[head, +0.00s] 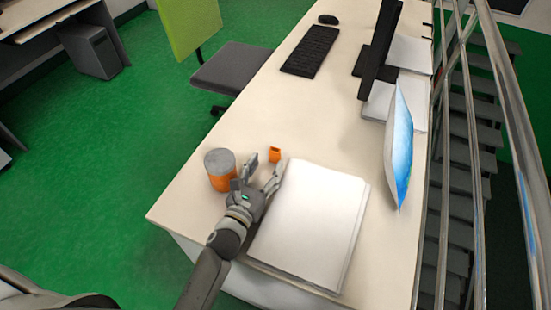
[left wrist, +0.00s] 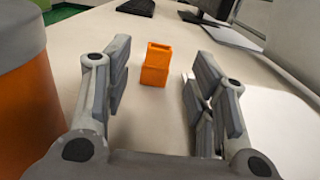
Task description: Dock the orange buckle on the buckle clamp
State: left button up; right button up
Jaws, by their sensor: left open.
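The orange buckle (head: 274,155) is a small block standing on the white desk, just beyond my left gripper's fingertips. In the left wrist view the buckle (left wrist: 156,65) stands ahead between the two open fingers, touching neither as far as I can see. My left gripper (head: 264,168) is open and empty, low over the desk; its fingers also show in the left wrist view (left wrist: 160,85). I cannot make out a buckle clamp in either view. My right gripper is not in view.
An orange can with a grey top (head: 220,170) stands close left of my left gripper. A stack of white paper (head: 310,222) lies close on its right. A keyboard (head: 310,51), monitor (head: 380,50) and blue-white upright panel (head: 399,150) are farther off.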

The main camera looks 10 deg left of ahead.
aim_at(275, 149)
pick_arm(q)
jog(key=shift+w+d+r+p, duration=0.1)
jog(key=shift+w+d, duration=0.1)
jog(key=shift+w, duration=0.95)
jog(key=shift+w+d+p, duration=0.1)
jog(key=shift+w+d, duration=0.15)
jog(key=shift+w, duration=0.9)
jog(key=shift+w+d+r+p, duration=0.1)
jog(key=shift+w+d, duration=0.1)
jog(key=shift+w, duration=0.95)
jog(key=c, duration=0.9)
jog(key=shift+c, duration=0.3)
jog(key=shift+r, duration=0.1)
